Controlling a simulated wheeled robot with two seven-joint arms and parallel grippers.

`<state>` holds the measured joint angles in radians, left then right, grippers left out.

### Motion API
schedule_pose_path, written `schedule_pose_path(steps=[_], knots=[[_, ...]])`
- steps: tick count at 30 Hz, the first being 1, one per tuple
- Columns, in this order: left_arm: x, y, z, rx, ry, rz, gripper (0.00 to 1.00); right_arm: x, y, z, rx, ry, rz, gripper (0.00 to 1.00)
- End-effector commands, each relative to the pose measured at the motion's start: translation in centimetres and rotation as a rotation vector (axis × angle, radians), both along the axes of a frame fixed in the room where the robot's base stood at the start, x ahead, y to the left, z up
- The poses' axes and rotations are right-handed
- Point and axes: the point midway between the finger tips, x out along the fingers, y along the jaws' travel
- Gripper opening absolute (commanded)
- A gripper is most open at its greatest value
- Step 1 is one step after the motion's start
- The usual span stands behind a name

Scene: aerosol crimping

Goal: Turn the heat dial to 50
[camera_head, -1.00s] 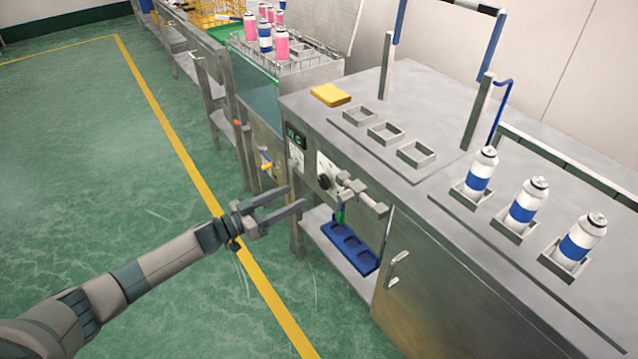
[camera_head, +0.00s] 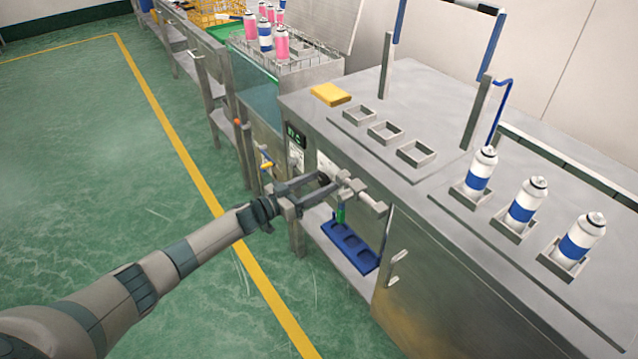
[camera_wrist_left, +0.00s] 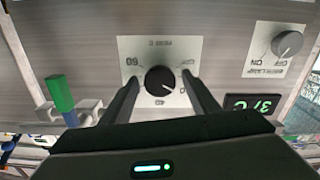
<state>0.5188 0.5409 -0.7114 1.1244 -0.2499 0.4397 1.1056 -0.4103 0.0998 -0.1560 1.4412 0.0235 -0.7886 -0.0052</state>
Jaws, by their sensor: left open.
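The heat dial (camera_wrist_left: 160,80) is a round black knob on a white scale plate (camera_wrist_left: 130,47) on the machine's front. In the left wrist view the plate appears upside down, with 60 and 40 among its marks. A small white mark shows at the knob's lower right. My left gripper (camera_head: 329,181) is open, its fingers on either side of the knob; I cannot tell whether they touch it. In the head view the gripper largely hides the dial. A green-digit display (camera_wrist_left: 252,103) beside it is hard to read. My right gripper is not in view.
A grey bracket (camera_head: 372,202) with a green-and-blue handle (camera_wrist_left: 62,98) sticks out beside the dial. A smaller knob (camera_wrist_left: 287,44) is on the other side. A blue tray (camera_head: 350,246) sits below. White-blue cans (camera_head: 527,201) stand on top. The floor at left is clear.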

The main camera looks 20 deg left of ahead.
Motion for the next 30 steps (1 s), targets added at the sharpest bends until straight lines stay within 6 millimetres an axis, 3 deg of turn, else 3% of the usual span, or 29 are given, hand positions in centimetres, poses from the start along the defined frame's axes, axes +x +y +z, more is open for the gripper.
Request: schedule_pose_path(steps=[2, 7, 17, 30], knots=[[0.0, 0.0, 0.0, 0.0, 0.0, 0.0, 0.55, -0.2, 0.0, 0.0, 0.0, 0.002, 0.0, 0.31], [0.0, 0.0, 0.0, 0.0, 0.0, 0.0, 0.15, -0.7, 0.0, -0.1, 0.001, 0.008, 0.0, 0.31], [0.0, 0.0, 0.0, 0.015, -0.012, 0.0, 0.14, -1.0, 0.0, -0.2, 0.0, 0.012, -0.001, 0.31], [0.0, 0.0, -0.1, 0.186, -0.146, 0.001, 0.14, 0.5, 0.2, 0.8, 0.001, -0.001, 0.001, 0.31]])
